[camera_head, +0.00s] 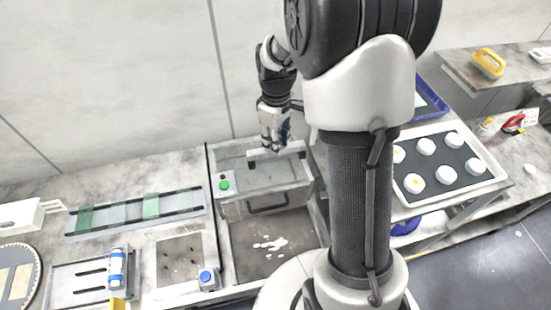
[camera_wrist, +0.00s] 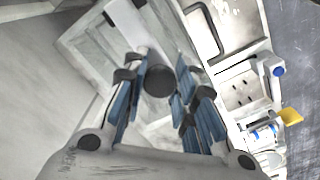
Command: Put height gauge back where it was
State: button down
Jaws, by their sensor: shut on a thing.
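My gripper (camera_head: 272,146) is over the clear-walled box at the back centre, pointing down. It is shut on what looks like the height gauge, a pale bar (camera_head: 292,149) with dark ends, held crosswise at the box's top. Whether the bar touches the box is unclear. In the wrist view, the blue-padded fingers (camera_wrist: 155,98) stand either side of a dark round part (camera_wrist: 160,81). The pale bar (camera_wrist: 138,30) runs up and left from there. The gauge's lower part is hidden.
The clear box (camera_head: 262,206) has a front handle and a green button (camera_head: 224,185). White pieces (camera_head: 270,244) lie in front. Left are a green-marked rail (camera_head: 108,219) and a rack with a blue-and-white bottle (camera_head: 117,268). A tray of white discs (camera_head: 489,187) stands right.

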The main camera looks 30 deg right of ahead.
notch_tip(320, 180, down, 4)
jog(key=shift+w+f, duration=0.1)
notch_tip(320, 180, down, 4)
jog(key=shift+r, duration=0.2)
jog(key=shift+f, duration=0.4)
jog(key=shift+f+b, duration=0.1)
jog(key=shift+b, duration=0.2)
jog(key=c, duration=1.3)
grip_release()
